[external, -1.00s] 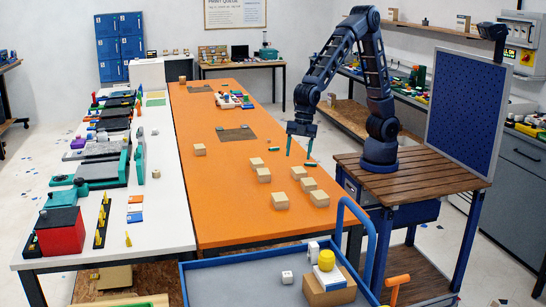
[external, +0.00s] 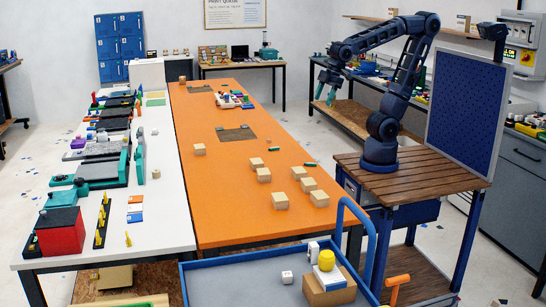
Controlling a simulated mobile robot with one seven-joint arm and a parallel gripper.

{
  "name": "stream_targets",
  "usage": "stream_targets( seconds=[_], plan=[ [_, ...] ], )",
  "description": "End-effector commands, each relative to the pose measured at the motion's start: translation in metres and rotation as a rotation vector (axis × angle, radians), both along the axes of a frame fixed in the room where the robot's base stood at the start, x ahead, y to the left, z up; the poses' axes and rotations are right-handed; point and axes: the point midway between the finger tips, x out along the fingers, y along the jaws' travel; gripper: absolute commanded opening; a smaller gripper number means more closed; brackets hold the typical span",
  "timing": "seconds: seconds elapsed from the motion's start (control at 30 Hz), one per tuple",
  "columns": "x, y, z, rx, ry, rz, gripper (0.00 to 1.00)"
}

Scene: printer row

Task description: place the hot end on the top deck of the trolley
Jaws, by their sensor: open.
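My gripper (external: 324,100) hangs in the air beyond the right edge of the orange table (external: 225,190), its teal fingers apart with nothing seen between them. The trolley's grey top deck (external: 232,284), with a blue rim and handle, is in the front, far from my gripper. It carries a small white cube (external: 287,277), a cardboard box (external: 330,289) with a yellow-topped roll (external: 326,261) on it, and a white piece (external: 313,251). I cannot tell which small part is the hot end. Small dark green pieces (external: 310,164) lie on the orange table.
Several cardboard boxes (external: 279,201) stand on the near right of the orange table. A brown mat (external: 237,135) lies farther back. The white table (external: 155,220) at left holds printers and tools. Much of the trolley deck's left side is bare.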

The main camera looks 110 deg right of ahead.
Motion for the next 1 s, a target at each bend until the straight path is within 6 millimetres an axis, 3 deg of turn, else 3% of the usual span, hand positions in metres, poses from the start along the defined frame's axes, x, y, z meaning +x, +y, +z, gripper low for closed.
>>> stream_targets(
  seconds=[0.2, 0.4, 0.6, 1.0],
  plan=[
    [-0.059, -0.036, 0.001, 0.061, -0.029, -0.167, 0.59],
    [-0.095, -0.053, -0.005, 0.11, -0.042, -0.269, 0.59],
    [-0.106, -0.057, -0.009, 0.127, -0.043, -0.303, 0.59],
    [-0.106, -0.057, -0.009, 0.127, -0.043, -0.302, 0.59]
  ],
)
